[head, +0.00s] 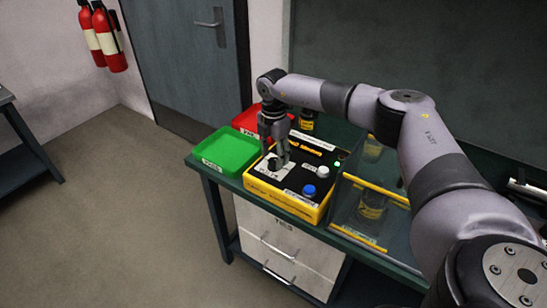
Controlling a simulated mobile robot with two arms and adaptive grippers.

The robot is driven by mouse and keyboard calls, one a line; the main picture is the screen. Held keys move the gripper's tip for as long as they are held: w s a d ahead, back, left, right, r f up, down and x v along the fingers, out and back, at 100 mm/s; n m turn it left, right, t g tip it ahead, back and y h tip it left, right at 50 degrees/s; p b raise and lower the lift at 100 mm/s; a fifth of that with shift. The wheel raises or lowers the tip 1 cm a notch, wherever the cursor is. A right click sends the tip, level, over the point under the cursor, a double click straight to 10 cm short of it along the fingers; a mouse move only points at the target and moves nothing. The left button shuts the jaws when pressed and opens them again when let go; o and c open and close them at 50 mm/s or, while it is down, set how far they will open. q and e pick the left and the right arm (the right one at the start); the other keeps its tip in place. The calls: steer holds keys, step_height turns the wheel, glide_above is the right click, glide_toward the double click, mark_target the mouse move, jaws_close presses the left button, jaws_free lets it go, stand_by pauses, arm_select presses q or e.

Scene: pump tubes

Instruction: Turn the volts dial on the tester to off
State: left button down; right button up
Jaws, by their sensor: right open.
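The tester (319,207) is a yellow box with a black top, standing on the green workbench. A white label plate on its left part carries the volts dial (274,164), a dark knob partly hidden by my gripper. My right gripper (279,160) points down at the dial with its fingers open around or just beside it; I cannot tell whether they touch it. A blue button (309,191) and a light grey knob (323,172) sit on the tester's right part. A small green light (337,164) glows near its right edge. My left gripper is not in view.
A green tray (226,151) lies left of the tester, and a red tray (247,121) lies behind it. A clear case with yellow edges (369,239) stands close on the right, holding a tube. A dark bottle (307,120) stands behind the tester.

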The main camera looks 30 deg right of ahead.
steer(key=shift+f, duration=1.1)
steer(key=shift+c, duration=0.5)
steer(key=c, duration=1.1)
steer(key=shift+o, duration=0.2)
